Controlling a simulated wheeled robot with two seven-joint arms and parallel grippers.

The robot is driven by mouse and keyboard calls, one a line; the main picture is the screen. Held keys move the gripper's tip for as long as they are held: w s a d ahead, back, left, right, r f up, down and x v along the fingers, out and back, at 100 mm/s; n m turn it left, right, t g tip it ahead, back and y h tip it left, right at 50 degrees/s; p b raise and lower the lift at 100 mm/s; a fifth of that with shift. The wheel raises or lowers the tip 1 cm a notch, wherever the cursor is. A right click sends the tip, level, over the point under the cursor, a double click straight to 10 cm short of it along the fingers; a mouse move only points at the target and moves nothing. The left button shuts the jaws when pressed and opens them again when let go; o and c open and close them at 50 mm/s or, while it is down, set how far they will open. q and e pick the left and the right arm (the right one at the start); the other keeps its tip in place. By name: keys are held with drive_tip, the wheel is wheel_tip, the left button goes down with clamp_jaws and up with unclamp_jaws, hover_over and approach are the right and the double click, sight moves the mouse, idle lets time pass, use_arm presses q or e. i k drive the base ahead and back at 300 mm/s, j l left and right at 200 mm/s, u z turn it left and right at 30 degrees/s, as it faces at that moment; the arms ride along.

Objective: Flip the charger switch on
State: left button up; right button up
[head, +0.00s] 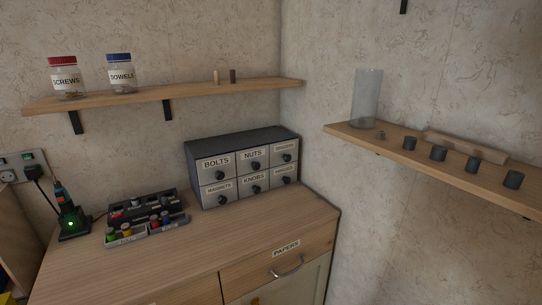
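A black charger (74,226) stands on the left end of the wooden cabinet top, with a green light showing on its front. A small green spot shows at the top of the plate. The switch itself is too small to make out, so I cannot tell its position. Neither of my grippers is in view.
A black organizer (141,205) with small coloured items stands right of the charger. A labelled drawer unit (243,165) is at the back of the cabinet top (215,240). The front of the top is clear. A shelf (180,94) with jars hangs above; another shelf (400,153) is at right.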

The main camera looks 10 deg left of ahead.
sight(113, 216)
drive_tip(key=u, duration=1.3)
drive_tip(key=i+l+z, duration=0.1)
drive_tip(key=i+l, duration=0.55)
